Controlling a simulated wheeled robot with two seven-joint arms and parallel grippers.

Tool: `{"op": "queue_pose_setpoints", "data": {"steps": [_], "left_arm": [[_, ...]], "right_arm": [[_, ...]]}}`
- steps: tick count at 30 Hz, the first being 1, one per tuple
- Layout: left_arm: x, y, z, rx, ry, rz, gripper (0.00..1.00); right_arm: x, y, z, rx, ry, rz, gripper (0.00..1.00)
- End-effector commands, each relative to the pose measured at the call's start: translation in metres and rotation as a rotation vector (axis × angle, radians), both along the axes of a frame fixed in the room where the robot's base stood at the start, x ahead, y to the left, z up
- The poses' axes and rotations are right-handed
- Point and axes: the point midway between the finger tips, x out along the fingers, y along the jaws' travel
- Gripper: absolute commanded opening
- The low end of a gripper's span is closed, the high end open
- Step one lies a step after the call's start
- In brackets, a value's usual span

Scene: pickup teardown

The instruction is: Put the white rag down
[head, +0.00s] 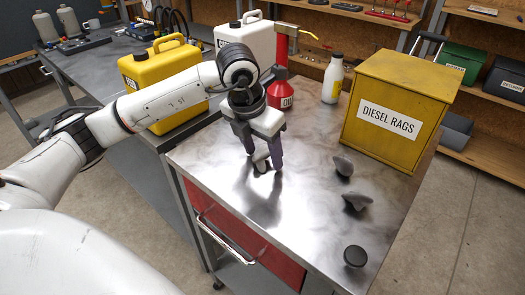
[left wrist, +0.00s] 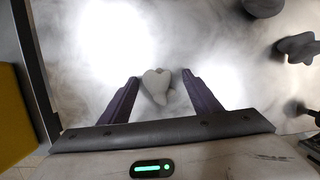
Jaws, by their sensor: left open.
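The white rag (left wrist: 157,84) is a small, pale, crumpled lump. In the left wrist view it lies between the two dark purple fingers of my left gripper (left wrist: 160,92), with a visible gap to at least the left finger. In the head view my left gripper (head: 264,162) points down at the steel top of the cart (head: 225,165), its fingers apart and their tips low over the surface. The rag shows only as a small pale patch between the fingers there, and appears to rest on the steel. My right gripper is not in view.
A yellow "DIESEL RAGS" box (head: 395,110) stands at the cart's back right. A red can (head: 279,92), white bottle (head: 332,80) and yellow jerrycan (head: 160,85) stand behind.

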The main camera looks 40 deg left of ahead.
Motion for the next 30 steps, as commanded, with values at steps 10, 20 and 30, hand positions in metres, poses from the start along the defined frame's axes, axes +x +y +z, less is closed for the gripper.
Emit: {"op": "queue_pose_setpoints", "data": {"steps": [10,20,30], "left_arm": [[-0.009,0.001,0.04,-0.001,-0.007,0.001,0.57],[-0.027,0.002,0.103,0.0,-0.004,0.0,0.57],[-0.032,0.002,0.119,0.0,0.0,0.0,0.57]], "right_arm": [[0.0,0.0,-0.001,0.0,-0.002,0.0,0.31],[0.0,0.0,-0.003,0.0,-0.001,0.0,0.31],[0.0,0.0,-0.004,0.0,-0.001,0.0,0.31]]}}
